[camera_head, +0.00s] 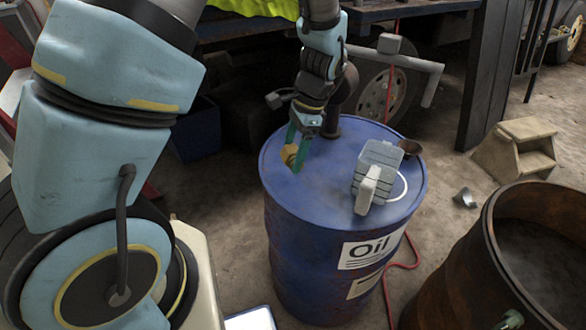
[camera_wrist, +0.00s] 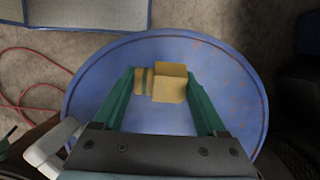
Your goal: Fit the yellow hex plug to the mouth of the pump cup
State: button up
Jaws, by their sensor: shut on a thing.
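The yellow hex plug (camera_wrist: 170,82) sits between the green fingertips of my gripper (camera_wrist: 160,84) in the wrist view, with its narrower ringed end to the left. My gripper (camera_head: 298,147) is shut on it above the left part of the blue barrel's top in the head view, where the plug (camera_head: 289,154) is partly hidden by a finger. A small brown cup (camera_head: 410,147) stands at the right rim of the barrel top; it may be the pump cup, but I cannot be sure. The plug is well apart from it.
A grey pump-like device (camera_head: 378,165) with a white handle stands on the blue barrel (camera_head: 300,220), between my gripper and the brown cup. A rusty drum (camera_head: 450,275) stands at right. The barrel's front top is clear.

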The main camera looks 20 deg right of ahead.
aim_at(293, 181)
jog(key=shift+f+p, duration=0.65)
jog(key=shift+f, duration=1.85)
jog(key=shift+f, duration=0.15)
jog(key=o, duration=1.4)
jog(key=shift+o, duration=0.2)
jog(key=shift+f+b, duration=0.15)
jog(key=shift+b, duration=0.35)
